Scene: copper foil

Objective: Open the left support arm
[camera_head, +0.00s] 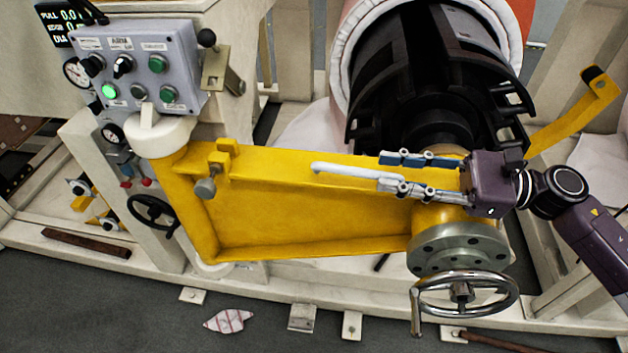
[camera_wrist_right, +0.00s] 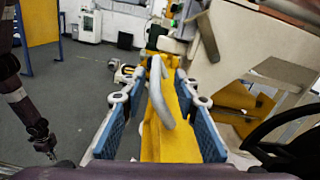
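The left support arm (camera_head: 300,210) is a yellow swing arm. It runs from a white-capped post at the left to a grey flange at the roll end. A pale grey handle (camera_head: 345,171) sticks up along its top edge. My right gripper (camera_head: 388,171) reaches in from the right, its fingers pointing left. It is open, with its blue pads on either side of the handle's right end. In the wrist view the handle (camera_wrist_right: 163,95) stands between the spread pads; I see no clear contact. My left arm shows at the left there; its gripper (camera_wrist_right: 46,151) is small and dark.
A chrome handwheel (camera_head: 465,295) sits below the flange. A black roll core (camera_head: 425,85) is behind the arm. A grey control panel (camera_head: 135,65) with a lit green button and a black handwheel (camera_head: 152,212) are at the left. The floor in front is mostly clear, with a striped scrap (camera_head: 228,320).

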